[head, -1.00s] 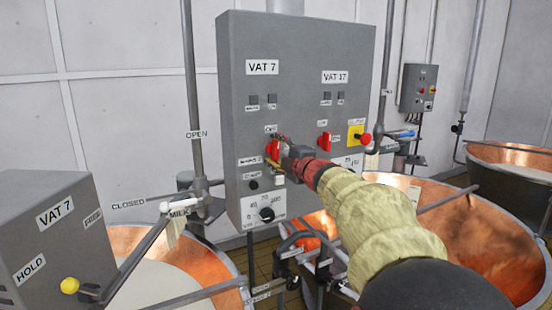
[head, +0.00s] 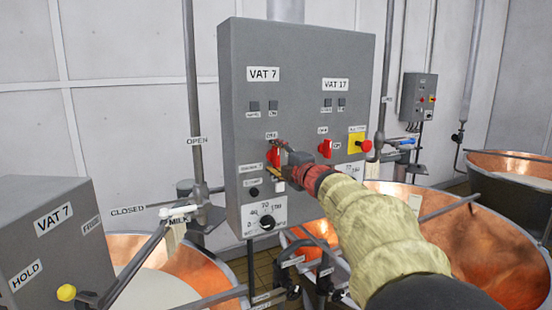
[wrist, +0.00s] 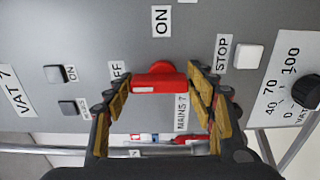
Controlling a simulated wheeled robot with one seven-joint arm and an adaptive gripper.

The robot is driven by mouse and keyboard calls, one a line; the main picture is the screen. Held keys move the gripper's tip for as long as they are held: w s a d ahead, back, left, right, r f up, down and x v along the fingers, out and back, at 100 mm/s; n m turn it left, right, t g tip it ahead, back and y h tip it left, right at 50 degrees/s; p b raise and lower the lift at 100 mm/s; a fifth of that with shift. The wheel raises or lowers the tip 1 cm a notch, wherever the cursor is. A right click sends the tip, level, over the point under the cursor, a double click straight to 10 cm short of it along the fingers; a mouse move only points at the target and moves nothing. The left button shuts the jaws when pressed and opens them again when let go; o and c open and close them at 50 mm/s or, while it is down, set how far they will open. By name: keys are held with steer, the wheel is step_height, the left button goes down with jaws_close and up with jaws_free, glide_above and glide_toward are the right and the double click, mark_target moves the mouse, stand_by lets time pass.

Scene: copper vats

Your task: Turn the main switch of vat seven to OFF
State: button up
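The vat seven main switch is a red handle (head: 273,155) on the left half of the grey panel (head: 301,60), under the VAT 7 label. The red handle (wrist: 158,78) lies between the fingers of my gripper (wrist: 160,82) in the wrist view. The fingers are open, one on each side, with a narrow gap visible at both ends of the handle. The handle seems to lie along the line towards the OFF label (wrist: 119,70), which a finger partly hides. The ON label (wrist: 160,20) is off to the handle's side. My gripper (head: 282,165) partly covers the switch in the head view.
The similar red vat 17 switch (head: 325,149) and the yellow-backed red button (head: 365,146) are to the right. A white STOP button (wrist: 248,56) and black dial (wrist: 307,91) are close to the fingers. Copper vats (head: 430,235) stand below.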

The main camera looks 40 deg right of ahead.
steer(key=shift+o, duration=1.3)
steer(key=shift+s, duration=0.1)
steer(key=v, duration=1.1)
steer(key=shift+s+a, duration=0.2)
steer(key=shift+s, duration=0.2)
